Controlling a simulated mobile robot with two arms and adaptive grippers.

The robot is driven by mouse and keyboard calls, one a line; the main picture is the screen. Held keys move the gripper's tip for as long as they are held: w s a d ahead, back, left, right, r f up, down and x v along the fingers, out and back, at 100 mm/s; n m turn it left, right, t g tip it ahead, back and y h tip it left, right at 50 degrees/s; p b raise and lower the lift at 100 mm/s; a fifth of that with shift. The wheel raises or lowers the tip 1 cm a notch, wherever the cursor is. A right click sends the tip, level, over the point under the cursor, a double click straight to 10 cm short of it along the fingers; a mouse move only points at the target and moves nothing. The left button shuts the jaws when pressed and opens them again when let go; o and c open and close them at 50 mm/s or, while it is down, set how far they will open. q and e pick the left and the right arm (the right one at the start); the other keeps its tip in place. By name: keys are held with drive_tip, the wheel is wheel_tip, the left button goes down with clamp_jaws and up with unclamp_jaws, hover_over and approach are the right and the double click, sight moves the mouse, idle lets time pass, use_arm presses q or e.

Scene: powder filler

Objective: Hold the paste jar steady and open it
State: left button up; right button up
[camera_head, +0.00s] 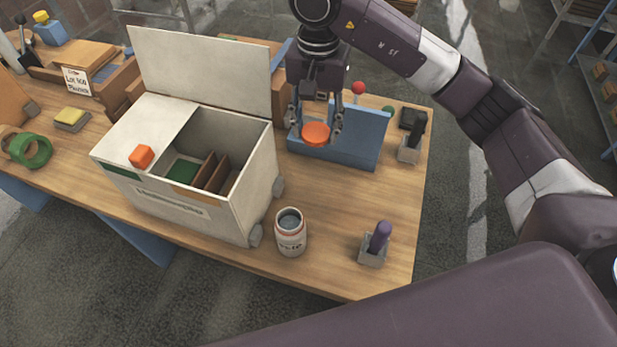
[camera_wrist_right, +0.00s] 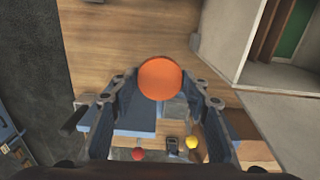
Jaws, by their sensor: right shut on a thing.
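The paste jar (camera_head: 290,238), white with a label, stands upright on the table at the front. Its top is open and grey-blue contents show inside. My right gripper (camera_head: 315,117) points down at the back of the table, away from the jar, and is shut on the round orange lid (camera_head: 315,134). The lid also shows between the fingers of the right gripper (camera_wrist_right: 162,90) in the right wrist view (camera_wrist_right: 160,77). It is in front of a blue stand; I cannot tell if it touches it. My left gripper is not in view.
A white box (camera_head: 180,215) with a raised lid stands left of the jar. The blue stand (camera_head: 355,150) is at the back. A purple-handled tool in a small holder (camera_head: 372,250) stands right of the jar. Green tape (camera_head: 38,152) lies far left. Table between jar and stand is clear.

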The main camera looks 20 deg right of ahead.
drive_tip(key=shift+a+f, duration=0.15)
drive_tip(key=shift+f, duration=0.05)
drive_tip(key=p, duration=0.4)
hover_over(313, 189)
drive_tip(key=shift+m, duration=0.3)
wheel_tip(313, 189, down, 15)
drive_tip(key=shift+s+r, duration=0.1)
drive_tip(key=shift+s, duration=0.05)
drive_tip(key=shift+f, duration=0.7)
wheel_tip(313, 189, down, 4)
drive_tip(key=shift+r+p, duration=0.1)
drive_tip(key=shift+p, duration=0.3)
drive_tip(key=shift+f, duration=0.25)
drive_tip(key=o, duration=1.3)
